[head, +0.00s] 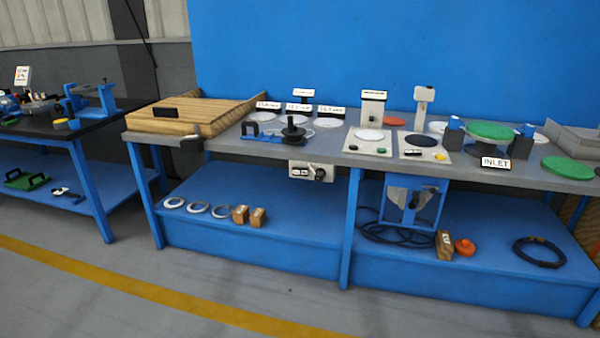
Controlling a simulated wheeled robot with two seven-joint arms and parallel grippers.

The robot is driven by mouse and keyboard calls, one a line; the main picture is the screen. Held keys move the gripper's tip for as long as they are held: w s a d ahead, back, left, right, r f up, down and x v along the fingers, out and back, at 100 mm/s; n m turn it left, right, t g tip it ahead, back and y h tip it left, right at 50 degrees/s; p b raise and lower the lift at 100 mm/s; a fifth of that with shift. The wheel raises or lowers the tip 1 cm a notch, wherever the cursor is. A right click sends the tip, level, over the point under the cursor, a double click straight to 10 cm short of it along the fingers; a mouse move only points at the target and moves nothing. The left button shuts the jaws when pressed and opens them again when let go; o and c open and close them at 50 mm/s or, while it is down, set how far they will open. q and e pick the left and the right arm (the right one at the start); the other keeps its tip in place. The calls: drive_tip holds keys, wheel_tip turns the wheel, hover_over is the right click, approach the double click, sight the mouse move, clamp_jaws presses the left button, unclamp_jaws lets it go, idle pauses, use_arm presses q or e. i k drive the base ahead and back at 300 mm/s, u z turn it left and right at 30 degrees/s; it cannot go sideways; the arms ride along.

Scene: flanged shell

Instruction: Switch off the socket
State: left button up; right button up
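A white box that looks like the socket (311,171) is fixed under the front edge of the long bench, left of its middle leg. It has small switch-like parts on its left and a dark round part, perhaps a plug, on its right. The picture is too small to tell the switch position. Neither of my grippers is in view.
The long bench (340,158) carries a wooden board (215,112), discs, and a green disc (490,130). Its lower shelf (300,221) holds rings, wooden blocks and a coiled cable (397,234). A black-topped table (50,127) stands left. The floor in front is clear.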

sight(298, 171)
drive_tip(key=z, duration=0.25)
drive_tip(key=i, duration=1.95)
drive_tip(key=u, duration=2.75)
drive_tip(key=i, duration=1.6)
drive_tip(key=z, duration=1.85)
